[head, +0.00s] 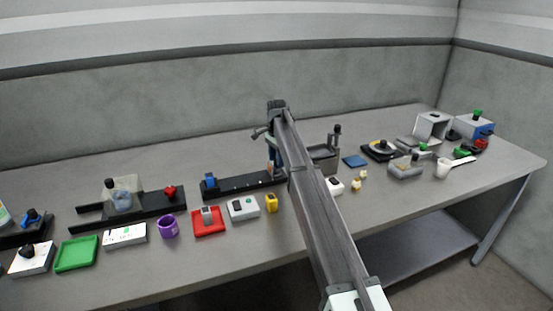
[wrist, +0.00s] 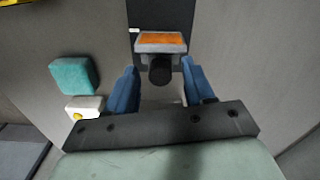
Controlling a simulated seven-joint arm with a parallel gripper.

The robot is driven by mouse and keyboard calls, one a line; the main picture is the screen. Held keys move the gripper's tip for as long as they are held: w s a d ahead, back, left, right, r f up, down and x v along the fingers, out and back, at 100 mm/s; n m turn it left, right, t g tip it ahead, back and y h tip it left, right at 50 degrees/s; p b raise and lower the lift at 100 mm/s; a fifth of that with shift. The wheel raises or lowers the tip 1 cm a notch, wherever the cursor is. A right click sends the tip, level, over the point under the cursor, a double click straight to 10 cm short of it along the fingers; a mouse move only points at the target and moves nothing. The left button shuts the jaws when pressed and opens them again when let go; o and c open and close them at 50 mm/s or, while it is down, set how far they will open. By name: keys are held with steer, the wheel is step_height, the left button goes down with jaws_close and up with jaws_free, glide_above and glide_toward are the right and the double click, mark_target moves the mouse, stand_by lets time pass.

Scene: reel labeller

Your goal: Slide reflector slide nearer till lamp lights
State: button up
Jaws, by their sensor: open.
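The reflector slide (wrist: 160,42), a pale block with an orange face and a black knob (wrist: 160,70), sits on a dark rail (wrist: 160,12) in the wrist view. My gripper (wrist: 160,88) is open, its two blue fingers either side of the knob with gaps, so it is not held. In the head view the black rail (head: 240,187) has a blue sensor block (head: 210,181) at its left end. An orange part of the slide (head: 270,166) shows at the right end, partly hidden by my arm. I cannot make out a lit lamp.
In the wrist view a teal block (wrist: 72,76) and a white block with a yellow button (wrist: 85,107) lie left of the fingers. In the head view a white switch box (head: 243,208) and a yellow piece (head: 271,203) stand in front of the rail. The table behind the rail is bare.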

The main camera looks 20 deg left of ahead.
steer(key=shift+f, duration=0.1)
steer(key=shift+c, duration=0.5)
jaws_close()
